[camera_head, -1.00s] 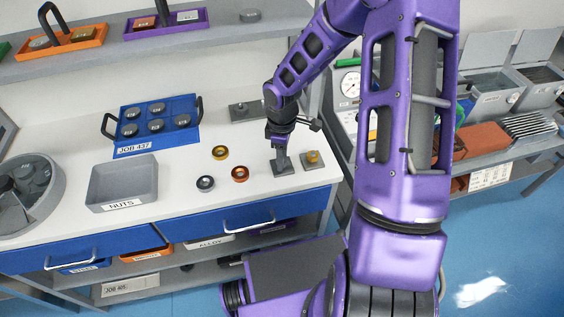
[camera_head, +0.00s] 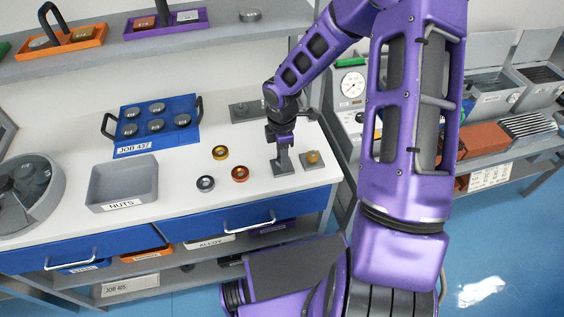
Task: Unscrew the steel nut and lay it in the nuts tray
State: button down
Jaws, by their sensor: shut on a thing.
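My gripper (camera_head: 283,157) points down over a small grey base plate (camera_head: 286,172) near the right end of the white bench. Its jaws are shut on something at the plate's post. The jaws hide it, so I cannot see the steel nut itself or how far it sits on the thread. The grey nuts tray (camera_head: 122,184), labelled NUTS, stands at the left of the bench and looks empty.
A second plate with a brass-coloured nut (camera_head: 313,157) stands close right of my gripper. Loose steel (camera_head: 205,183), copper (camera_head: 240,174) and brass (camera_head: 220,153) rings lie between gripper and tray. A blue JOB 437 carrier (camera_head: 155,123) stands behind.

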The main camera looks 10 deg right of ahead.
jog(key=shift+r, duration=1.6)
jog(key=shift+a, duration=0.15)
